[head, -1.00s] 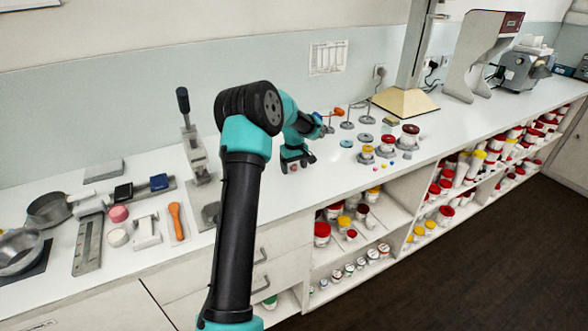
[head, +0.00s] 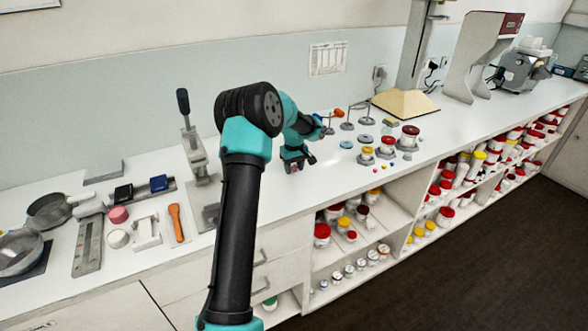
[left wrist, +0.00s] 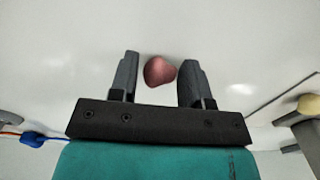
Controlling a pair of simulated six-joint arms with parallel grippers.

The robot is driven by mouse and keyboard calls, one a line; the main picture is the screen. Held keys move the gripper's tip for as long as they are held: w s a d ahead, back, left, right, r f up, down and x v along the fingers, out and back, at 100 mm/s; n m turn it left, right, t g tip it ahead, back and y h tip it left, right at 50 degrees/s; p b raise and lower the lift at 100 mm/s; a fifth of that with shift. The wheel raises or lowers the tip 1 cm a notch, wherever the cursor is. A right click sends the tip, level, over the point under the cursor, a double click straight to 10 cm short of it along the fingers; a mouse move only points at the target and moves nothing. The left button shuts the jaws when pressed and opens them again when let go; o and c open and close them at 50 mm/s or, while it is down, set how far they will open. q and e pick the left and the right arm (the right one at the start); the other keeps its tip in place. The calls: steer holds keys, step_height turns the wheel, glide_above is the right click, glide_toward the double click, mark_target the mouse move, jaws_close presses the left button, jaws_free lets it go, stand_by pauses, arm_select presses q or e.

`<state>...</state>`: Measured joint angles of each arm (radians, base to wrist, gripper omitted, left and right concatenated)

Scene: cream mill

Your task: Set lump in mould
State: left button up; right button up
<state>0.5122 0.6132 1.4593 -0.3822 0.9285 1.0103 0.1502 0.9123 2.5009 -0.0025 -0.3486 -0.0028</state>
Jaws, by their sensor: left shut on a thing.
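My left gripper (head: 299,165) points down over the white bench, in the middle of the head view. In the left wrist view, a rounded reddish-pink lump (left wrist: 159,71) sits between the fingertips of the left gripper (left wrist: 157,75), which is shut on it. I cannot clearly make out the lump in the head view. I cannot tell for certain which thing is the mould. A hand press (head: 196,150) with a dark-knobbed lever stands left of my left arm. My right gripper is not in view.
Lidded jars (head: 409,137) and metal stands (head: 348,124) stand right of the gripper. A pan (head: 48,211), a white block (head: 146,232) and an orange-handled tool (head: 176,222) lie at the left. Shelves of jars are below the bench. Bench around the gripper is clear.

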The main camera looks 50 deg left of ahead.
mark_target(294, 166)
arm_select(q)
steer(key=shift+r, duration=0.15)
steer(key=shift+r, duration=1.35)
steer(key=shift+d+r, duration=0.1)
steer(key=shift+r, duration=0.25)
steer(key=s+d, duration=0.3)
steer(key=d, duration=0.1)
steer(key=s+d+r, duration=0.1)
steer(key=s+d, duration=0.6)
steer(key=d, duration=0.1)
steer(key=shift+s+r, duration=0.15)
steer(key=shift+s, duration=0.1)
steer(key=shift+s, duration=0.1)
